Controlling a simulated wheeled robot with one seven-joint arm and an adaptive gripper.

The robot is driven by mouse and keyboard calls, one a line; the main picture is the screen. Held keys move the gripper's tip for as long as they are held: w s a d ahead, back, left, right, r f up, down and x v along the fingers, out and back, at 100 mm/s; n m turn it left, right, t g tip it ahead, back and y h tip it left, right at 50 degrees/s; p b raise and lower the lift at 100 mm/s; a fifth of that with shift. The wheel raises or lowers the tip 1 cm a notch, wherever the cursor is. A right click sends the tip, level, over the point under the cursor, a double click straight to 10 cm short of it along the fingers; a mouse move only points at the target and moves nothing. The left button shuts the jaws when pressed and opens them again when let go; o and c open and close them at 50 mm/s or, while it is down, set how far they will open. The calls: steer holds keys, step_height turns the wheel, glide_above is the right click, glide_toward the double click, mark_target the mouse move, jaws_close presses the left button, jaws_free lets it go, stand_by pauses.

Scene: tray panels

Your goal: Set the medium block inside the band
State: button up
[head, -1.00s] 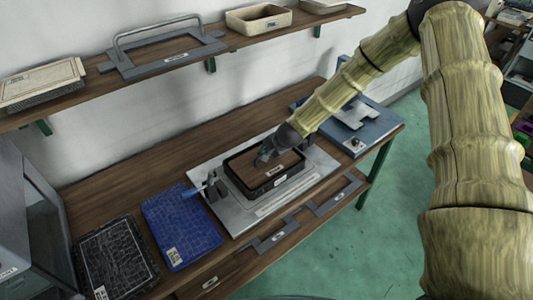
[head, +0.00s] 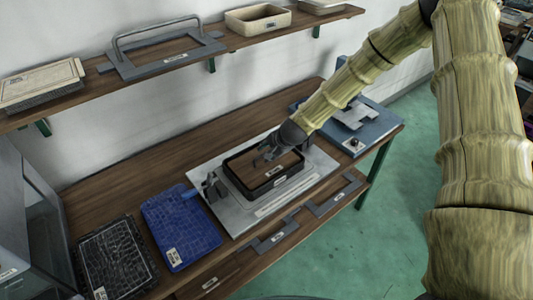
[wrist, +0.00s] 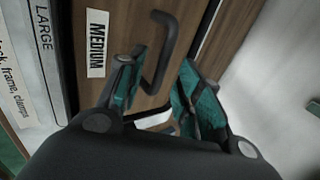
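The medium block (head: 287,163) is a brown wooden piece with a dark handle. It sits inside the black rectangular band (head: 252,188), on the grey plate (head: 250,217). The wrist view shows the block's MEDIUM label (wrist: 97,42) and dark handle (wrist: 165,55) close up, beside a strip labelled LARGE (wrist: 43,35). My gripper (head: 265,152) is just over the block near the handle. In the wrist view its two teal fingers (wrist: 163,92) are spread apart, with the handle between and beyond them. Whether a finger touches the handle is unclear.
A clamp (head: 213,187) stands at the plate's left edge. A blue panel (head: 185,230) and a black textured panel (head: 117,258) lie left. Grey brackets (head: 275,238) lie along the front edge. A blue fixture (head: 375,130) is at right; a loaded shelf (head: 100,88) hangs above.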

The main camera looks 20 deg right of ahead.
steer(key=v, duration=0.9)
stand_by(0.5)
